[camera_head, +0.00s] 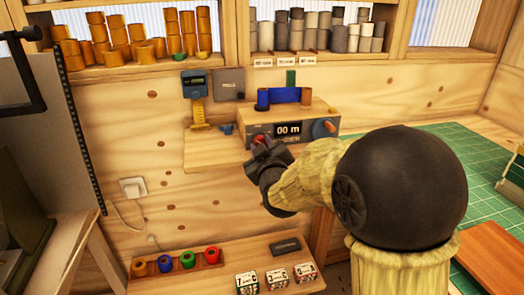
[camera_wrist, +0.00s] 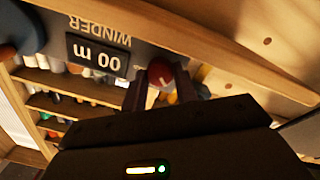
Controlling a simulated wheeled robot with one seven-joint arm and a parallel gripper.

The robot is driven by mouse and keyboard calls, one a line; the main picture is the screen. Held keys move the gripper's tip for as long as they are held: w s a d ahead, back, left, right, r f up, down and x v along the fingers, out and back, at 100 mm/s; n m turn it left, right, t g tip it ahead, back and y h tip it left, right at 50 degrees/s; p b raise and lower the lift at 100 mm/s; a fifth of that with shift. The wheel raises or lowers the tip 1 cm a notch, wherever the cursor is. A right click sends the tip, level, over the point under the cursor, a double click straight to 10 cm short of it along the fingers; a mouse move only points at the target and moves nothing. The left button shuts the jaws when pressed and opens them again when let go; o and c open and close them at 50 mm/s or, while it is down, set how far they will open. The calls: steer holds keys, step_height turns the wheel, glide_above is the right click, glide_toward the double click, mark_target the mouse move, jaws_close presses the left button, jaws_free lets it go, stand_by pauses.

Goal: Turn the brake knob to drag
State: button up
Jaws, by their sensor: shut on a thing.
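The winder (camera_head: 290,140) is a grey box with a dark display reading "00 m". A red round knob (camera_wrist: 160,73), which I take for the brake knob, sits on its front beside the display. In the head view the knob (camera_head: 261,140) is at the winder's left end, partly hidden by my gripper. My gripper (camera_head: 259,149) is at the winder's front. In the wrist view my gripper (camera_wrist: 162,88) has its two fingers on either side of the red knob, shut on it. The knob's marks and its setting cannot be read.
An orange-red knob or crank (camera_head: 323,128) sits at the winder's right end. A blue roll (camera_head: 286,96) lies on top. The wooden shelf (camera_head: 213,150) bears the winder. A green cutting mat (camera_head: 450,150) covers the table at right. Coloured spools (camera_head: 187,260) stand below.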

steer(key=shift+m+b, duration=3.3)
steer(key=shift+m, duration=1.2)
steer(key=shift+d, duration=0.1)
steer(key=shift+r, duration=0.1)
steer(key=o, duration=0.7)
steer(key=shift+d, duration=0.1)
